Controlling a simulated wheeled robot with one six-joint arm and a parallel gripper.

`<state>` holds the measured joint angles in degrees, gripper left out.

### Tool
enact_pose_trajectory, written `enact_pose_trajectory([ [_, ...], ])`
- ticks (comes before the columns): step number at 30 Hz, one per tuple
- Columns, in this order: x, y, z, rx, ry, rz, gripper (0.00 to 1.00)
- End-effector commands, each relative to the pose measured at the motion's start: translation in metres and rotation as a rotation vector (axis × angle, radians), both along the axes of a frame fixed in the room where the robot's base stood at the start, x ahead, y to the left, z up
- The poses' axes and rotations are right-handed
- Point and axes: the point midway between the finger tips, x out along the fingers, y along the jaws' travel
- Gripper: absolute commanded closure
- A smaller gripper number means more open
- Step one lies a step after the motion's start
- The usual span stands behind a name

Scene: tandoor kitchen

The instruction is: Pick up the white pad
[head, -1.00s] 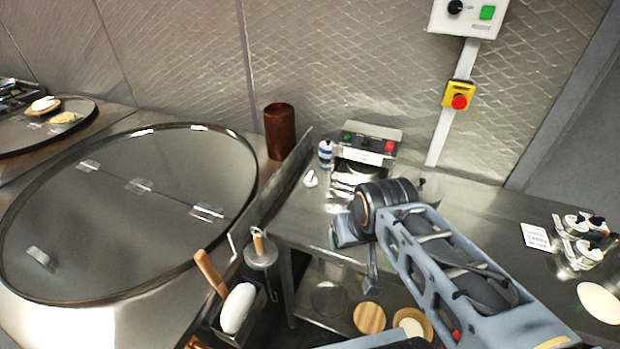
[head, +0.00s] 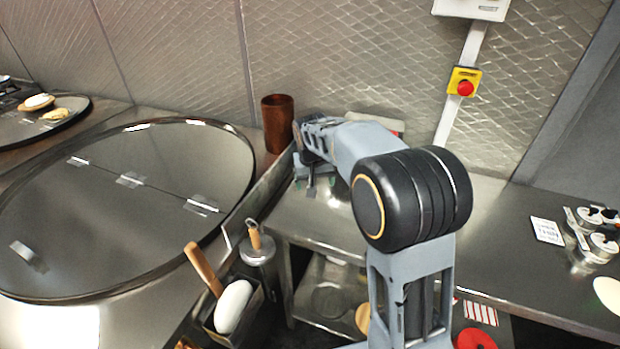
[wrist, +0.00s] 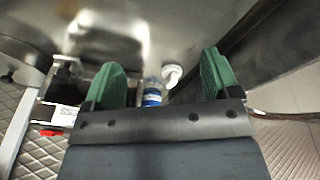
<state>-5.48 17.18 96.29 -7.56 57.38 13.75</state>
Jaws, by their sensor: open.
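A white, rounded, cushion-like pad (head: 233,307) stands in a dark holder at the counter's front, beside a wooden handle. A smaller white piece (wrist: 172,75) lies on the steel counter in the wrist view, next to a blue-and-white bottle (wrist: 152,92). I cannot tell for certain which of these is the named white pad. My gripper (head: 312,183) is open over the counter, its green fingers (wrist: 162,62) apart with nothing held between them. The smaller white piece shows between the fingers; the gap to it is unclear. My arm and gripper hide that spot in the head view.
A brown cylinder (head: 278,124) stands close behind and left of my gripper. A low steel divider (head: 258,200) separates the large round dark lid (head: 120,205) from the counter. A small machine is mostly hidden behind my arm. The right counter (head: 500,235) has free room.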

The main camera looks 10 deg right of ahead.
Motion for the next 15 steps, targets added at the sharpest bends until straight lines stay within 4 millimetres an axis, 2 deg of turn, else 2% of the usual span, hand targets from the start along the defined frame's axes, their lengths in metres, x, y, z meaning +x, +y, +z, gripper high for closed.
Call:
enact_pose_trajectory([
  [1,0.025,0.004,-0.015,-0.009,-0.004,-0.032,0.18],
  [3,0.054,0.006,-0.021,-0.018,-0.025,-0.084,0.18],
  [7,0.096,0.009,-0.022,-0.028,-0.078,-0.19,0.18],
  [10,0.117,0.008,-0.009,-0.027,-0.132,-0.271,0.18],
  [12,0.127,0.007,0.008,-0.02,-0.178,-0.327,0.18],
  [15,0.134,0.005,0.031,-0.006,-0.23,-0.409,0.18],
])
